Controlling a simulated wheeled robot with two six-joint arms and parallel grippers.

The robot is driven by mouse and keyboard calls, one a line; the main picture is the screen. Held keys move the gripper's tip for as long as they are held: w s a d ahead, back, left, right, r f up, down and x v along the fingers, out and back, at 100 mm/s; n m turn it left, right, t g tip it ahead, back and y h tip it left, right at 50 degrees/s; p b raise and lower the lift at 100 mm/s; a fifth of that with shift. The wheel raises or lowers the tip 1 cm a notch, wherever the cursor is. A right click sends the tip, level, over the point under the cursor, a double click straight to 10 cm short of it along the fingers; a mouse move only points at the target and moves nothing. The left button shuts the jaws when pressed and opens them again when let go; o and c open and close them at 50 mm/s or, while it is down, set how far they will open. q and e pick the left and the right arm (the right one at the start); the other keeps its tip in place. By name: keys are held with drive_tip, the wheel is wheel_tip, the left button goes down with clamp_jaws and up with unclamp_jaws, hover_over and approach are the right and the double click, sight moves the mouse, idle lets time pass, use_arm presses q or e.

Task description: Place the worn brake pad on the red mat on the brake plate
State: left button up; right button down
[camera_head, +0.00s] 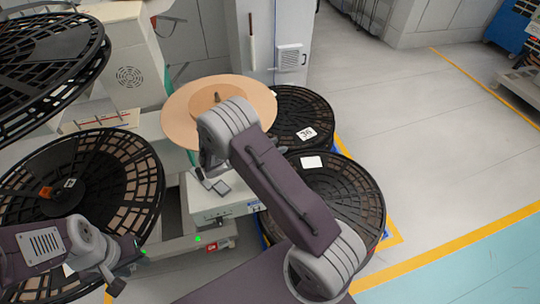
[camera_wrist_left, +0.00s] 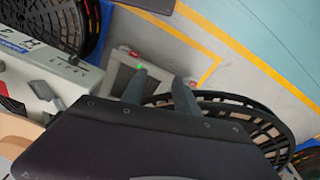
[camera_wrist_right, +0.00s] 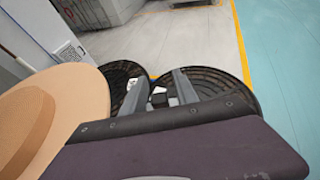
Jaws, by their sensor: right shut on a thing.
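My right gripper (camera_wrist_right: 158,92) is shut on a small dark thing with a pale patch (camera_wrist_right: 158,99), held between its two fingers; it may be the brake pad, but its wear cannot be told. In the head view my right arm hides most of that gripper, beside the tan disc (camera_head: 178,118). My left gripper (camera_wrist_left: 160,90) is open, its fingers apart with nothing between them; in the head view it is at the lower left. I cannot make out a red mat or clearly identify the brake plate. A white console (camera_head: 206,208) with small dark parts on top stands below the disc.
Black slotted reels stand at the right (camera_head: 350,190), behind it (camera_head: 300,112), at the left (camera_head: 120,190) and upper left (camera_head: 50,60). A grey cabinet (camera_head: 285,30) stands behind.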

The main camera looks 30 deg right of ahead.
drive_tip(key=shift+w+a+f, duration=0.25)
drive_tip(key=shift+w+f, duration=0.05)
drive_tip(key=shift+w, duration=0.2)
drive_tip(key=shift+w+a+f, duration=0.25)
drive_tip(key=shift+w+f, duration=0.05)
drive_tip(key=shift+w, duration=0.15)
wheel_tip(320, 180, down, 4)
drive_tip(key=shift+s+f+b, duration=0.1)
drive_tip(key=shift+b, duration=0.55)
drive_tip(key=shift+f, duration=0.1)
drive_tip(key=c, duration=0.9)
unclamp_jaws()
drive_tip(key=shift+c, duration=0.2)
